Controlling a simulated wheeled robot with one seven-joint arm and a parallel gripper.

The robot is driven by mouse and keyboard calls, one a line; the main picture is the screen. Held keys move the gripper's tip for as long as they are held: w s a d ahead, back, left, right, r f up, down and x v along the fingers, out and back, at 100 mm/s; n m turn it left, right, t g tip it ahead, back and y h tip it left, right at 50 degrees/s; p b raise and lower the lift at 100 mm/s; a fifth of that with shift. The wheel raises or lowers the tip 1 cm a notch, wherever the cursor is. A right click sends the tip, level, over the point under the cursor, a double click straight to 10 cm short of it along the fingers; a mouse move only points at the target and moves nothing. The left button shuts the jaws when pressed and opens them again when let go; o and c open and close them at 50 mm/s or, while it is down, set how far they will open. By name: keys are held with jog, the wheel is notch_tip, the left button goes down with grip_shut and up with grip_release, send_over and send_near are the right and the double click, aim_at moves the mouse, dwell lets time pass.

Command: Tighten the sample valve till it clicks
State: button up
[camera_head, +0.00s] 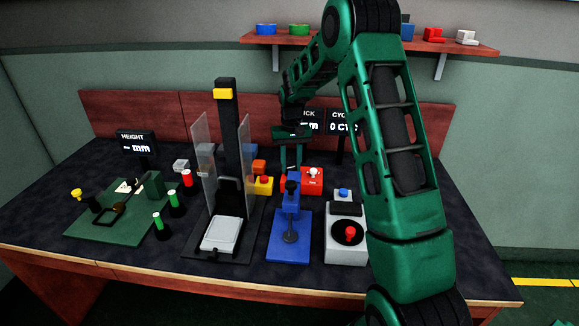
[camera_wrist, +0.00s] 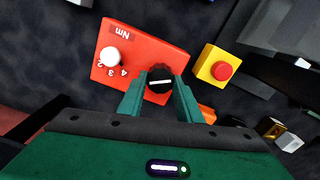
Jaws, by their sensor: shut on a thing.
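A red box (camera_wrist: 140,48) marked "Nm" lies below my gripper in the wrist view. It carries a white knob (camera_wrist: 113,57) beside a scale reading 2, 3, 4, and a black ridged round knob (camera_wrist: 159,79) with a white line, which looks like the sample valve. My gripper (camera_wrist: 158,94) has its two green fingers on either side of the black knob, shut on it. In the head view my gripper (camera_head: 290,160) reaches down behind the blue stand, at the left end of the red box (camera_head: 313,186). The black knob is hidden there.
A yellow box with a red button (camera_wrist: 220,68) stands close to the right of the red box in the wrist view. In the head view a blue stand (camera_head: 288,245) is in front, a grey device (camera_head: 346,248) right, and a tall black column with clear panels (camera_head: 226,130) left.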

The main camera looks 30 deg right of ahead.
aim_at(291, 166)
jog(key=shift+w+r, duration=0.1)
jog(key=shift+r, duration=0.05)
jog(key=o, duration=1)
jog(key=shift+o, duration=0.2)
notch_tip(291, 166, up, 11)
jog(key=shift+f, duration=0.2)
